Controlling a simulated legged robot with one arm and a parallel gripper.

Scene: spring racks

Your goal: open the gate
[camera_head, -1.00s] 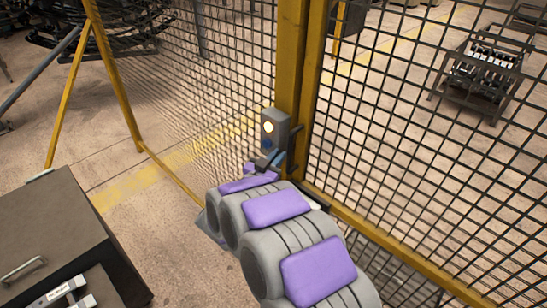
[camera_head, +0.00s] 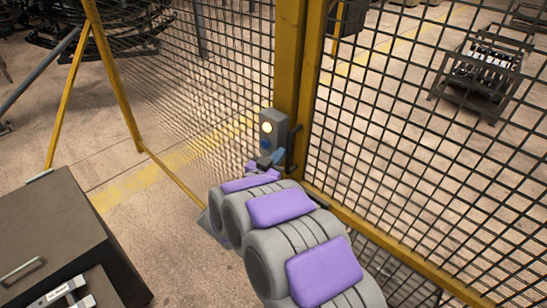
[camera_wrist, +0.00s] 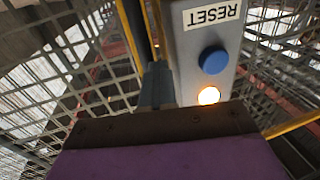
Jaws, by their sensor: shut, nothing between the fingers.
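A grey control box (camera_head: 274,124) is mounted on the yellow post, with a lit lamp (camera_head: 267,127) above a blue button (camera_head: 266,144). In the wrist view the box's RESET label (camera_wrist: 212,13) appears upside down, with the blue button (camera_wrist: 212,60) and glowing lamp (camera_wrist: 208,96) beneath. My gripper (camera_head: 277,156) is shut and empty, just below and beside the box. In the wrist view its grey-blue fingers (camera_wrist: 157,84) point up left of the button, apart from it. Mesh panels (camera_head: 410,130) stand either side of the post; which one is the gate is unclear.
A dark handle (camera_head: 294,148) sits beside the box on the yellow post (camera_head: 290,60). A dark cabinet (camera_head: 60,235) stands at lower left. A rack of parts (camera_head: 483,70) stands beyond the right mesh. The floor between cabinet and fence is clear.

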